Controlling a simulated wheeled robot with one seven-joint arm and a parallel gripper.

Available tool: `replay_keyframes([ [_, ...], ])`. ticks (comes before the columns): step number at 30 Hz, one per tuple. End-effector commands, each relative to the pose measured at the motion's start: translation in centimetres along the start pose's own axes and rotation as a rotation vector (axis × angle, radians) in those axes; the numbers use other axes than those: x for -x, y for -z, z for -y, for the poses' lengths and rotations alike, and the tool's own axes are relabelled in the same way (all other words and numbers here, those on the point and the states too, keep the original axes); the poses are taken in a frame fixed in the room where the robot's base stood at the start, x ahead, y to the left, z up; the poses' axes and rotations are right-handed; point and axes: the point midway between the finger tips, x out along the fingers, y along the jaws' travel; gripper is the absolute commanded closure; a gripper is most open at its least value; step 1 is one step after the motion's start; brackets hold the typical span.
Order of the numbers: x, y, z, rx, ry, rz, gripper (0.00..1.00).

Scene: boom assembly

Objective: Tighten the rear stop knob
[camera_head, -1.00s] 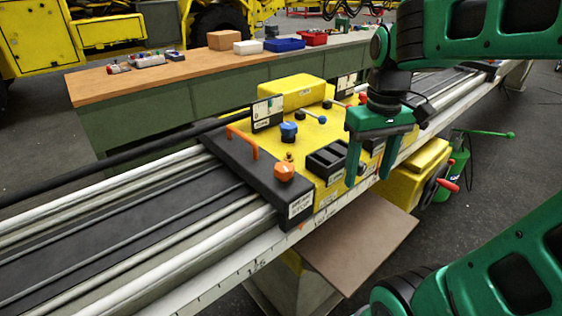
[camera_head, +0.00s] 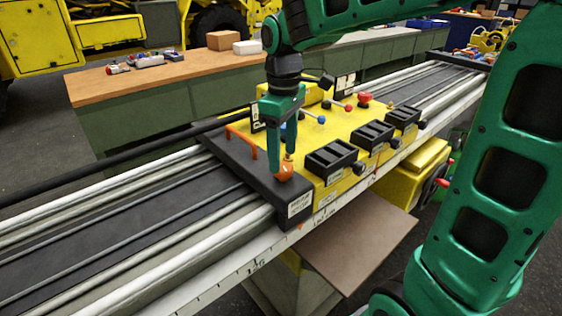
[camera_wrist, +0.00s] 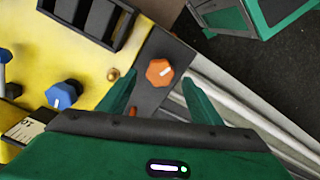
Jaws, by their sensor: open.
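The rear stop knob is an orange faceted knob (camera_head: 284,171) on the black end bar of the yellow carriage, above a white label (camera_head: 299,205). The wrist view shows the knob (camera_wrist: 159,72) with a white mark on top. My gripper (camera_head: 282,160) is open and points down at the knob. In the wrist view the fingertips (camera_wrist: 158,83) lie to either side of the knob. I cannot tell how far down they reach around it. In the head view, the fingers partly hide the knob.
A blue knob (camera_wrist: 63,94) and a small brass fitting (camera_wrist: 113,74) stand nearby on the yellow plate (camera_head: 321,132). An orange handle (camera_head: 243,137) rises from the black bar. Black boxes (camera_head: 331,157) line the carriage's front side. Rails (camera_head: 130,200) run left of the carriage.

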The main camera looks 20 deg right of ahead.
Motion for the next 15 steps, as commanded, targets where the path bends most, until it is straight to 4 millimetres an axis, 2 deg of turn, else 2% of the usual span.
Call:
replay_keyframes([
  [3, -1.7, 0.0, 0.0, 0.000, 0.001, 0.002, 0.41],
  [6, -2.5, 0.0, 0.0, 0.000, 0.001, 0.001, 0.41],
  [15, -3.2, 0.0, 0.0, -0.001, 0.000, 0.000, 0.41],
])
